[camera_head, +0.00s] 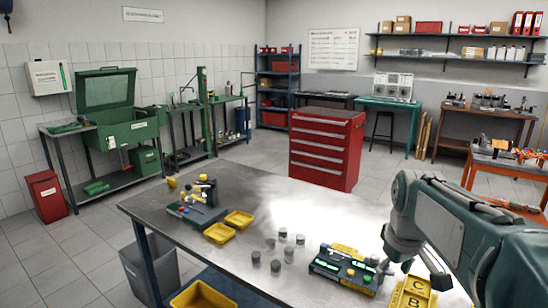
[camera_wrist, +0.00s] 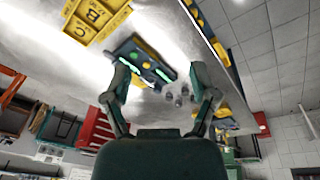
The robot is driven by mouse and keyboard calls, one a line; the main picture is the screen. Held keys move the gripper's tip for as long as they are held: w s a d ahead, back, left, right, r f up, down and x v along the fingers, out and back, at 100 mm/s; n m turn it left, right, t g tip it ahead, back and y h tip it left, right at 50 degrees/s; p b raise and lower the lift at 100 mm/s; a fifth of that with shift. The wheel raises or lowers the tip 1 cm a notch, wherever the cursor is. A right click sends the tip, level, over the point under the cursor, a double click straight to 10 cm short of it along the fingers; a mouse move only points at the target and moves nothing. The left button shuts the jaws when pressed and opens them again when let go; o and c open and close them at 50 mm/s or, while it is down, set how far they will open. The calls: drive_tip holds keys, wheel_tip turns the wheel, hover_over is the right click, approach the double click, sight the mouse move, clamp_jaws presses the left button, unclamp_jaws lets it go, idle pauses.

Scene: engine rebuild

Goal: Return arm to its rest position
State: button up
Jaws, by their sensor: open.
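My arm (camera_head: 460,235) reaches in from the right in the head view, over the right end of the metal workbench (camera_head: 150,208). In the wrist view my gripper (camera_wrist: 164,78) has its two fingers spread wide, with nothing between them. Beyond the fingers lie a dark fixture (camera_wrist: 140,60) with green and yellow parts and a yellow lettered tray (camera_wrist: 95,18). In the head view the fixture (camera_head: 345,268) sits on the bench beside the yellow lettered tray (camera_head: 412,294). My gripper's fingertips are hard to make out in the head view.
Several small grey cylinders (camera_head: 275,266) stand on the bench left of the fixture. Two yellow trays (camera_head: 219,233) and a small device (camera_head: 197,203) are at its far left. A red tool cabinet (camera_head: 327,147) stands behind. The bench middle has bare room.

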drive_tip(key=s+a+f+m+t, duration=0.1)
drive_tip(key=s+a+f+m, duration=0.1)
drive_tip(key=s, duration=0.6)
drive_tip(key=s+a+f+m+t, duration=0.1)
drive_tip(key=s+a+t, duration=0.1)
drive_tip(key=s+a, duration=0.3)
drive_tip(key=s, duration=0.4)
drive_tip(key=shift+a+f+m+t, duration=0.25)
drive_tip(key=shift+f+m+t, duration=0.05)
drive_tip(key=shift+f+m, duration=0.1)
